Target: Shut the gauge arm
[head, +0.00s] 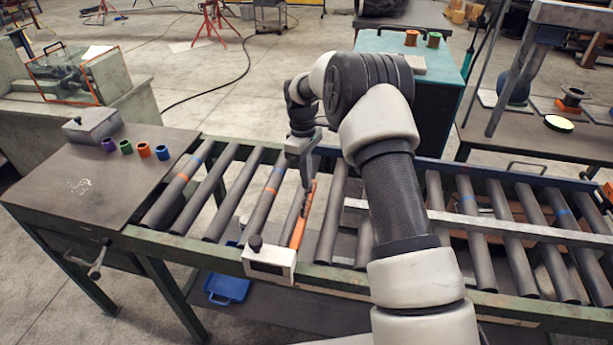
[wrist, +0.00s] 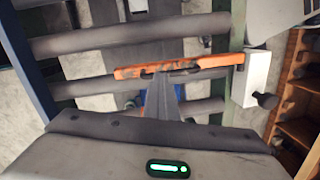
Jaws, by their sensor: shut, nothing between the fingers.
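The gauge arm is an orange bar (head: 298,233) that reaches from a white block (head: 270,265) on the near rail back over the rollers, roughly in line with them. In the wrist view the orange bar (wrist: 215,61) runs across the picture to the white block (wrist: 257,80) at the right, which has a dark knob (wrist: 267,100). My gripper (head: 306,186) is shut and empty, pointing down at the bar's far part. In the wrist view the fingertips of my gripper (wrist: 163,76) overlap the bar's lower edge; I cannot tell whether they touch it.
Rollers (head: 230,190) and the green frame lie around the bar. A dark side table (head: 85,180) at left holds several coloured rings and a grey box (head: 92,126). A pale rail (head: 520,226) crosses the rollers at right. A blue bin (head: 228,288) is below.

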